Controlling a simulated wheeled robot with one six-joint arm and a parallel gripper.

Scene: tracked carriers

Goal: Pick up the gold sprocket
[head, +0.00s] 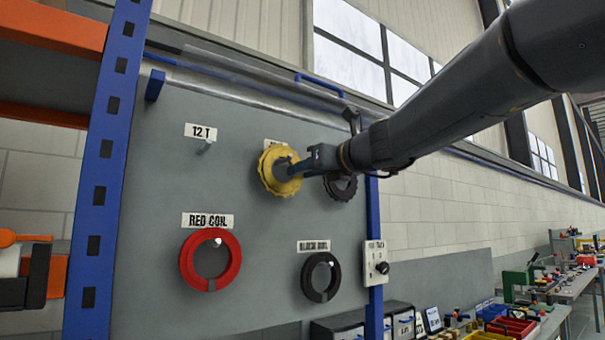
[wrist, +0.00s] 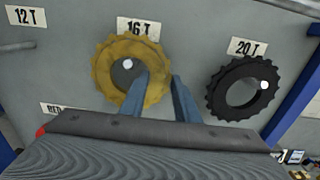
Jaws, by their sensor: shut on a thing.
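The gold sprocket (head: 268,170) hangs on the grey board, under a label that reads 16 T in the wrist view. It also shows in the wrist view (wrist: 107,58), with a peg end in its central hole. My gripper (head: 292,168) reaches in from the right and is shut on the sprocket's right part. In the wrist view its two fingers (wrist: 163,92) stand at the sprocket's lower right rim, one in front of it. The fingers hide part of that rim. I cannot tell whether the sprocket is clear of the board.
A black sprocket (wrist: 238,104) hangs to the right under the 20 T label. The peg (head: 205,147) under 12 T is bare. A red coil (head: 186,262) and a black coil (head: 311,286) hang below. A blue upright (head: 101,190) stands left.

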